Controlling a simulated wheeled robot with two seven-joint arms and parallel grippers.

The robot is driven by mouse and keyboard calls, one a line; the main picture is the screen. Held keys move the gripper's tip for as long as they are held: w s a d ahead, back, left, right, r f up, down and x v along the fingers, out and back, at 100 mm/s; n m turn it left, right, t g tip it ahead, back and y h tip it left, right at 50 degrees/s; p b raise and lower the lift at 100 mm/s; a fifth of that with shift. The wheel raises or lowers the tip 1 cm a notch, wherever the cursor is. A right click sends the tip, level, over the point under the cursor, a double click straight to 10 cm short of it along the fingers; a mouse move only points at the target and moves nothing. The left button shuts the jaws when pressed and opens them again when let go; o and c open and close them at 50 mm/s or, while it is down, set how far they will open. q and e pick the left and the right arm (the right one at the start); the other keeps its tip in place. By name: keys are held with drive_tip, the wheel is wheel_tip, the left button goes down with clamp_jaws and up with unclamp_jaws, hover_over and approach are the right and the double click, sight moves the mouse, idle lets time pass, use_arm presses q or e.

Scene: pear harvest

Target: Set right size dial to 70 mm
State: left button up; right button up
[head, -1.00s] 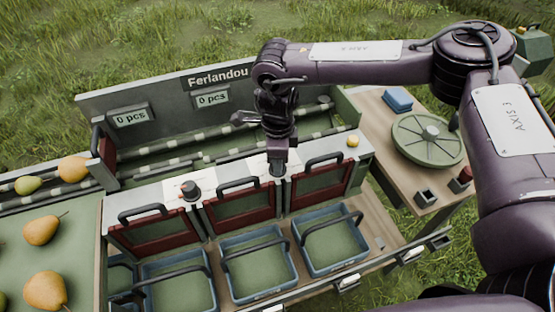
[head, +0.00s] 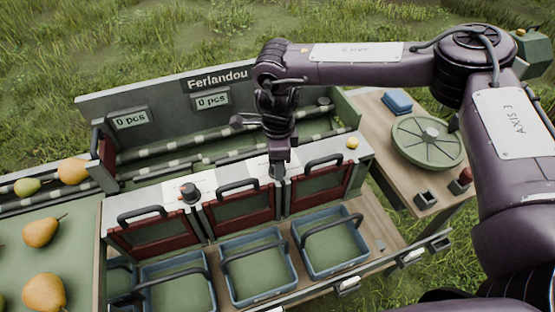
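The right size dial (head: 276,172) is a small dark knob on a white scale plate (head: 261,166) on top of the sorter front. My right gripper (head: 279,163) points down right at it and hides most of it. Whether the fingers are closed on the knob or only beside it, I cannot tell. The dial's setting cannot be read. The left size dial (head: 189,192) is a dark knob with a red mark on its own white plate, clear of the gripper. My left gripper is not in view.
Red-framed flaps with black handles (head: 237,208) stand below the dials, with blue crates (head: 258,296) in front. Pears (head: 41,232) lie at the left. A side table (head: 386,126) holds a round green disc (head: 428,141) and a blue block (head: 397,101). A yellow knob (head: 352,143) sits right of the dial.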

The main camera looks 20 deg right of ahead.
drive_tip(key=shift+f, duration=0.1)
wheel_tip(320, 180, up, 8)
drive_tip(key=shift+f+b, duration=0.1)
drive_tip(key=shift+b, duration=0.55)
drive_tip(key=shift+s, duration=0.1)
